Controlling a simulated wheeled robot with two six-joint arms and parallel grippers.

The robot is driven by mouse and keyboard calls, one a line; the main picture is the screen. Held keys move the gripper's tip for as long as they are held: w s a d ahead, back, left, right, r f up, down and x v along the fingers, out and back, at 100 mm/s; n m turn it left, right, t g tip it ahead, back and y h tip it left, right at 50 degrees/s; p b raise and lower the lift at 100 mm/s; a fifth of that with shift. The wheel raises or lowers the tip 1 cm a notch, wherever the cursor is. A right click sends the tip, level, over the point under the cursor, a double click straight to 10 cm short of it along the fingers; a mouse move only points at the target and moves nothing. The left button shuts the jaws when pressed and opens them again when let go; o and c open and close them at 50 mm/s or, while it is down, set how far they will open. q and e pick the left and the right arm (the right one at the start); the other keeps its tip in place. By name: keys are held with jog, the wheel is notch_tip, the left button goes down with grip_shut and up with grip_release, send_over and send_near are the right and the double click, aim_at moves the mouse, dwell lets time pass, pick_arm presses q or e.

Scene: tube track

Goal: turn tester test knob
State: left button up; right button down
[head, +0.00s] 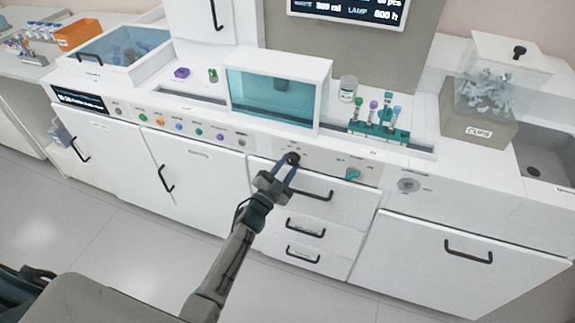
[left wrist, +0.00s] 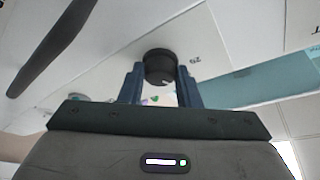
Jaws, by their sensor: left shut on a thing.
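A round black knob (head: 293,158) sits on the white front panel under the teal-windowed tester (head: 278,92). My left gripper (head: 284,171) reaches up to it, with its two blue fingers on either side of the knob. In the left wrist view the black knob (left wrist: 159,66) sits between the tips of the gripper (left wrist: 160,84), which is shut on it. Small printed marks show beside the knob there. A teal knob (head: 352,174) is farther right on the same panel. My right gripper is not in view.
Drawers with black handles (head: 305,229) lie below the panel. A green rack (head: 378,132) with colored tubes stands on the counter to the right, near a clips bin (head: 478,131). Colored buttons (head: 179,127) line the panel at left. The floor in front is clear.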

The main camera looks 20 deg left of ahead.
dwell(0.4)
pick_arm(q)
jog(key=o, duration=1)
jog(key=b+v, duration=0.2)
jog(key=v, duration=0.9)
jog(key=shift+b, duration=0.3)
jog(key=shift+w, duration=0.1)
